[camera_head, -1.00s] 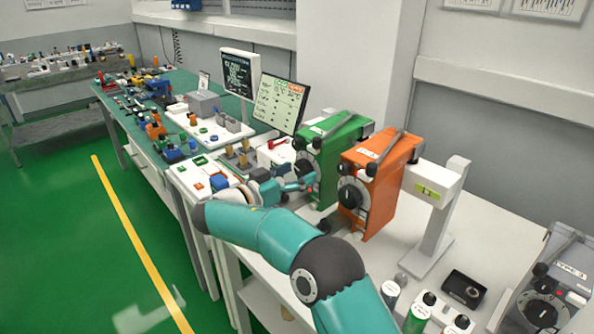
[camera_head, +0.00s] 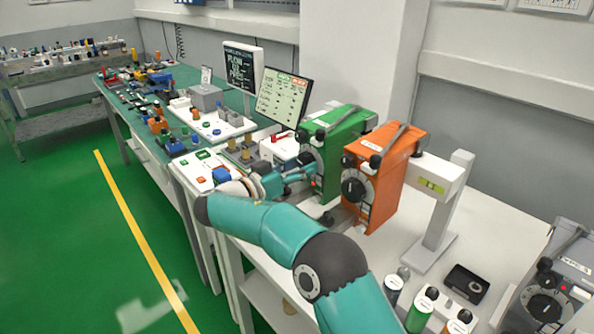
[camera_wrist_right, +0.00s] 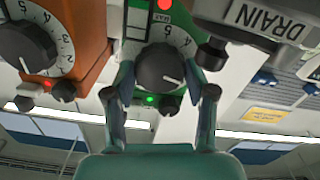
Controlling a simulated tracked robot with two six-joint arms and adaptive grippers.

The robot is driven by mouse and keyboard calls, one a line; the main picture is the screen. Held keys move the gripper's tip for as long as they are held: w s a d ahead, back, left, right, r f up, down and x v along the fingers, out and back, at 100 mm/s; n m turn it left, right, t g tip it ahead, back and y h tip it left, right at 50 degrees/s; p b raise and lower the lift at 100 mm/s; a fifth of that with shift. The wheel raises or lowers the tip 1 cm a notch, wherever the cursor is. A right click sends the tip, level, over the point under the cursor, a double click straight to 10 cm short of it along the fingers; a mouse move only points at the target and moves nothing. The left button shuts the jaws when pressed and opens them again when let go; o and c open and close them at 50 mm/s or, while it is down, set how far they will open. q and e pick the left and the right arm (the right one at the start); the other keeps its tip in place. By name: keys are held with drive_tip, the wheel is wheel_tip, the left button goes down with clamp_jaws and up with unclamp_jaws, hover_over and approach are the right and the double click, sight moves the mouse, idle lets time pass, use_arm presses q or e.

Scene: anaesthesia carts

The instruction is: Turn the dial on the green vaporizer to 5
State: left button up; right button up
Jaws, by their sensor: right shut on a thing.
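The green vaporizer (camera_head: 340,138) stands on the white bench, left of the orange vaporizer (camera_head: 388,165). My right gripper (camera_head: 306,172) reaches its front from the left and partly hides the dial. In the right wrist view, the black dial (camera_wrist_right: 160,68) of the green vaporizer sits between the two fingers of my right gripper (camera_wrist_right: 164,84), which is shut on it. The numbers 5 and 4 show on the scale above the dial. A short white mark is on the dial's face; its exact setting is unclear. My left gripper is not in view.
The orange vaporizer's dial (camera_wrist_right: 25,45) is close beside my gripper in the wrist view. A DRAIN-labelled part (camera_wrist_right: 262,22) is close on the other side. A tilted screen (camera_head: 284,97) stands behind left. Small bottles (camera_head: 420,313) stand at the front right.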

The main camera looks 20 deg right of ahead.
drive_tip(key=n+b, duration=0.1)
drive_tip(key=n, duration=0.1)
drive_tip(key=shift+d+n, duration=0.1)
drive_tip(key=shift+n, duration=0.2)
drive_tip(key=shift+r+n+g, duration=0.1)
drive_tip(key=shift+n+g, duration=0.2)
drive_tip(key=shift+n, duration=1.3)
drive_tip(key=o, duration=1.2)
drive_tip(key=shift+d, duration=0.1)
drive_tip(key=shift+c, duration=0.2)
drive_tip(key=shift+s+a, duration=0.1)
drive_tip(key=shift+a, duration=0.55)
drive_tip(key=v, duration=0.7)
drive_tip(key=shift+f, duration=0.25)
